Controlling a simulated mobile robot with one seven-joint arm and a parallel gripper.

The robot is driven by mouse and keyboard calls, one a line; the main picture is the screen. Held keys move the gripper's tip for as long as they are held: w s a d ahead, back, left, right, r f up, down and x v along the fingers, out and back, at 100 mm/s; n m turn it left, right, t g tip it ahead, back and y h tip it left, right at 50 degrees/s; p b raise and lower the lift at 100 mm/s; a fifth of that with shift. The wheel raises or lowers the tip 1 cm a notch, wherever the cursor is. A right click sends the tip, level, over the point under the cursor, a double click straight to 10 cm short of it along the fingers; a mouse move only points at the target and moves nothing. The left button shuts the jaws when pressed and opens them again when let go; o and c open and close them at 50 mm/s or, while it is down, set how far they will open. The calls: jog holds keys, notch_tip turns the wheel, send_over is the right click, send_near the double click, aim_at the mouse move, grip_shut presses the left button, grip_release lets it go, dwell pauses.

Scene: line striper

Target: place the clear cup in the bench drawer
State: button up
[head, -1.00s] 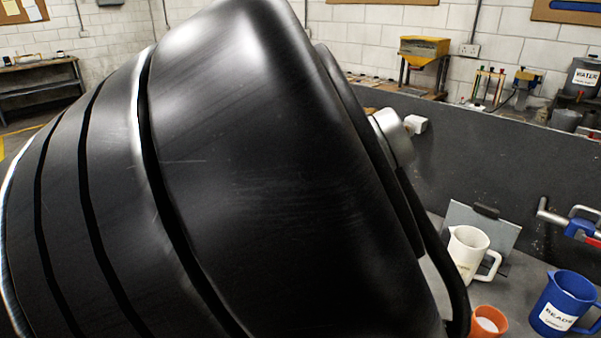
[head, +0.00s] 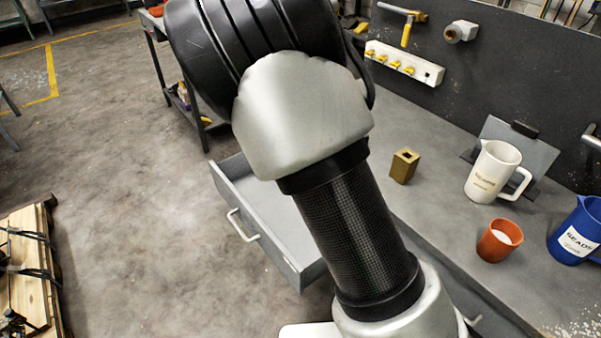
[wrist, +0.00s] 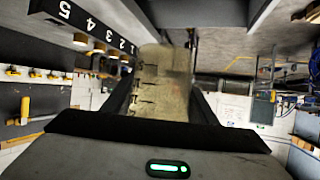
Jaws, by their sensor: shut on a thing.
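The clear cup (wrist: 160,85) shows in the wrist view as a see-through, brownish-tinted body with dark marks along one side. My gripper (wrist: 165,95) is shut on it, with one dark finger on either side. In the head view my arm crosses the middle, and neither my gripper nor the cup can be seen there. The bench drawer (head: 272,252) stands pulled out from the bench, left of centre in the head view. The part of its inside that I can see looks empty; my arm hides its right part.
On the bench (head: 430,225) stand a brass-coloured block (head: 404,166), a white jug (head: 492,172), an orange cup (head: 499,241) and a blue jug (head: 577,232). A pallet (head: 30,270) lies at the lower left. Floor (head: 130,200) left of the drawer is clear.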

jog(key=w+a+f+n+g+y+b, duration=0.1)
jog(key=w+a+f+n+y+b, duration=0.1)
jog(key=f, duration=0.6)
jog(key=w+a+f+n+g+y+b, duration=0.1)
jog(key=w+a+f+n+y+b, duration=0.1)
jog(key=f, duration=0.7)
jog(key=w+a+f+n+g+y+b, duration=0.1)
jog(key=a+f+b, duration=0.3)
jog(key=f, duration=0.5)
jog(key=shift+w+a+f+n+g+y, duration=0.1)
jog(key=shift+w+a+n+g+y, duration=0.15)
jog(key=shift+a+n+y, duration=0.25)
jog(key=shift+w+a+f+n+g+y, duration=0.15)
jog(key=shift+w+a+n+y, duration=0.2)
jog(key=shift+a, duration=0.25)
jog(key=shift+f, duration=0.1)
jog(key=o, duration=1.3)
jog(key=shift+c, duration=0.2)
